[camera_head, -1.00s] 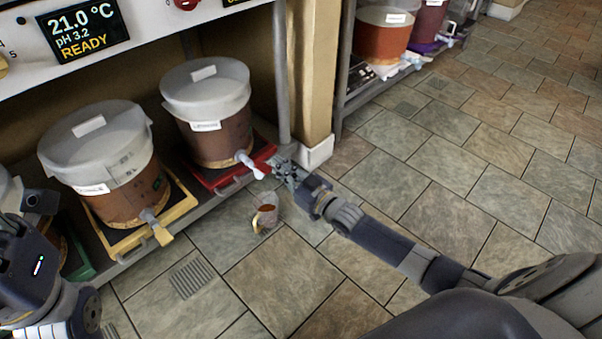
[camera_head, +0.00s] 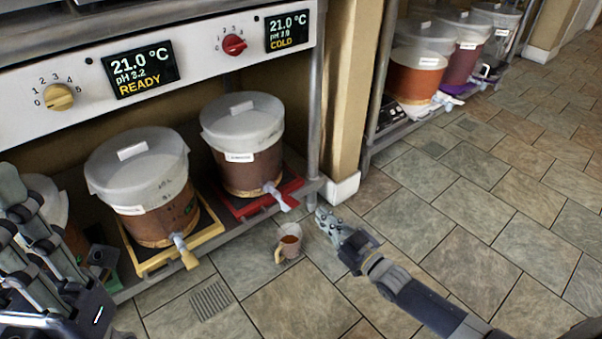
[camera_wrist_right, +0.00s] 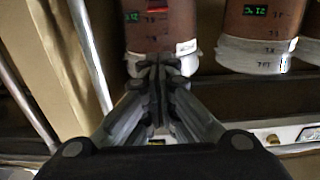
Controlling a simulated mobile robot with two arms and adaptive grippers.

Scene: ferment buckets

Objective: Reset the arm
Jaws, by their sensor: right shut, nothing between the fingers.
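My right gripper (camera_head: 326,218) is shut and empty. In the head view it shows just right of the red-tray bucket's spigot (camera_head: 280,198), with a gap between them. In the right wrist view its fingers (camera_wrist_right: 157,66) meet in front of a brown bucket (camera_wrist_right: 150,28), seen upside down. My left gripper (camera_head: 22,212) is at the left edge of the head view, partly cut off; its finger opening is unclear. A clear mug (camera_head: 290,242) with brown liquid and a tan handle stands low, in front of the red tray.
A white-lidded bucket (camera_head: 243,168) stands on the red tray (camera_head: 233,206), another (camera_head: 150,215) on the yellow tray (camera_head: 143,268). Red (camera_head: 233,44) and yellow (camera_head: 59,97) knobs sit above. More buckets (camera_head: 418,78) stand on a rack behind a post (camera_head: 346,120). Tiled floor at right is clear.

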